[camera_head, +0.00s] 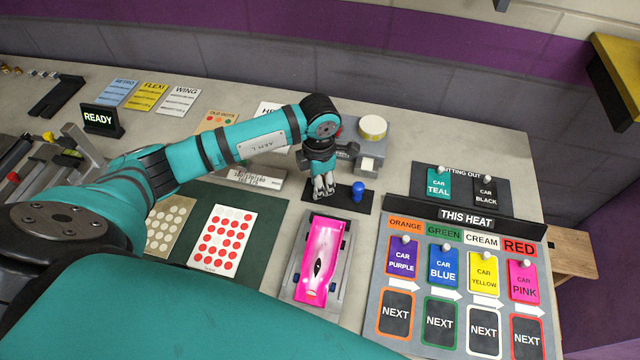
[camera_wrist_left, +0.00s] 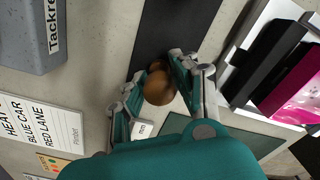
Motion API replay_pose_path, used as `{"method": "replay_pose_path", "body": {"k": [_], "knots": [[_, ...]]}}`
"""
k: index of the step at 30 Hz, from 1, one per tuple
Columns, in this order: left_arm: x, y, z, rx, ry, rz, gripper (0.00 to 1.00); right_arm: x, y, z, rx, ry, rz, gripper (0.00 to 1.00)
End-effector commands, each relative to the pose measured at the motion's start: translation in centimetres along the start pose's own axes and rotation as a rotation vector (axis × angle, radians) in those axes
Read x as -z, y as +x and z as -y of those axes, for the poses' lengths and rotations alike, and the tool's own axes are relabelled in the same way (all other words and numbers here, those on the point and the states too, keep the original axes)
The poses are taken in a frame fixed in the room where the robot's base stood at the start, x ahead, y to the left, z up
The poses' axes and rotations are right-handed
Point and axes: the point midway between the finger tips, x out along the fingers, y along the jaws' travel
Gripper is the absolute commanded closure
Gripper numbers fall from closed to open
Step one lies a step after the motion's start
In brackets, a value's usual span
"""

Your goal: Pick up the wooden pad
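The wooden pad (camera_wrist_left: 160,87) is a brown, rounded piece with a smaller knob; it shows in the left wrist view at the edge of a black strip. My left gripper (camera_wrist_left: 153,72) has its fingers apart on either side of the pad, with a small gap showing on one side. In the head view my left gripper (camera_head: 323,189) points down at the black strip (camera_head: 342,205), left of a blue knob (camera_head: 358,192). The pad is hidden there behind the fingers. My right gripper is not in view.
A pink car (camera_head: 320,258) lies in a grey cradle just in front of the gripper. A grey tape dispenser (camera_head: 370,150) stands behind it. The heat board (camera_head: 455,285) with coloured tags is at the right. Dot sticker sheets (camera_head: 222,240) lie on a green mat at the left.

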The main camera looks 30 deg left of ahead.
Motion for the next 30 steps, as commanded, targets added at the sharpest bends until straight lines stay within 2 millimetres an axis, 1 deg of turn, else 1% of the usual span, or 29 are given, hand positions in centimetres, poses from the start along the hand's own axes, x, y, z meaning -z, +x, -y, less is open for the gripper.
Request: {"method": "replay_pose_path", "body": {"k": [1,3,6,14,17,20,27,30], "knots": [[0.0,0.0,0.0,0.000,0.000,0.000,0.80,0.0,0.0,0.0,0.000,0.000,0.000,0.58],[0.0,0.0,0.0,0.000,0.000,0.000,0.89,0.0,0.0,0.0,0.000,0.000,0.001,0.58],[0.0,0.0,0.0,0.000,0.000,0.000,1.00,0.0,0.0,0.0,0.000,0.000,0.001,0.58],[0.0,-0.1,0.0,0.000,0.000,0.001,1.00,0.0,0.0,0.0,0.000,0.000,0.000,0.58],[-0.1,-0.4,-0.1,-0.001,0.000,0.002,1.00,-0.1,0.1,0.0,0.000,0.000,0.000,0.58],[-0.1,-1.5,-0.1,-0.002,0.001,0.005,1.00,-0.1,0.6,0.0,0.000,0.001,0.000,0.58],[-0.1,-6.3,-0.1,-0.004,0.001,0.006,1.00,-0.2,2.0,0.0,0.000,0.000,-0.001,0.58],[-0.1,-8.0,-0.1,-0.004,0.000,0.005,1.00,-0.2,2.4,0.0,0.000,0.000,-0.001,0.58]]}}
